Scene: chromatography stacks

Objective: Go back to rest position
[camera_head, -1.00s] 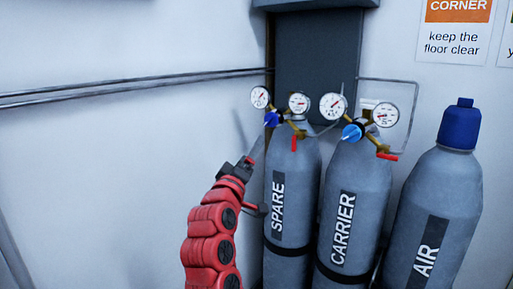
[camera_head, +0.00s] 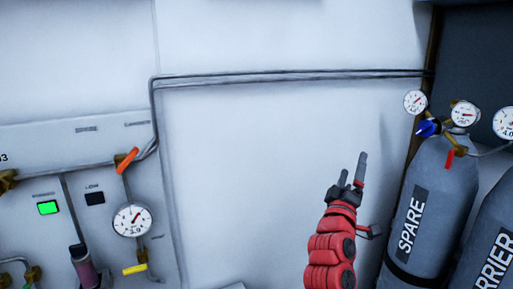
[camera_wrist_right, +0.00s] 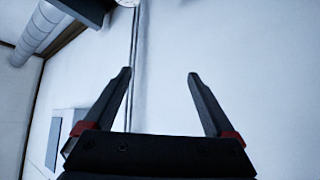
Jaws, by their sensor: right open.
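My right gripper (camera_head: 352,178) is raised at the end of my red arm, in front of the bare white wall (camera_head: 270,150). In the right wrist view my right gripper (camera_wrist_right: 160,78) has its two black fingers spread apart, with nothing between them. In the head view it is left of the grey SPARE cylinder (camera_head: 425,215) and looks apart from it. My left gripper does not show in either view.
Part of the CARRIER cylinder (camera_head: 490,250) shows at the right edge. Gauges with a blue knob (camera_head: 428,128) top the SPARE cylinder. At left is a panel with a gauge (camera_head: 132,221), an orange handle (camera_head: 126,160) and a green light (camera_head: 47,207). Thin pipes (camera_head: 290,77) cross the wall.

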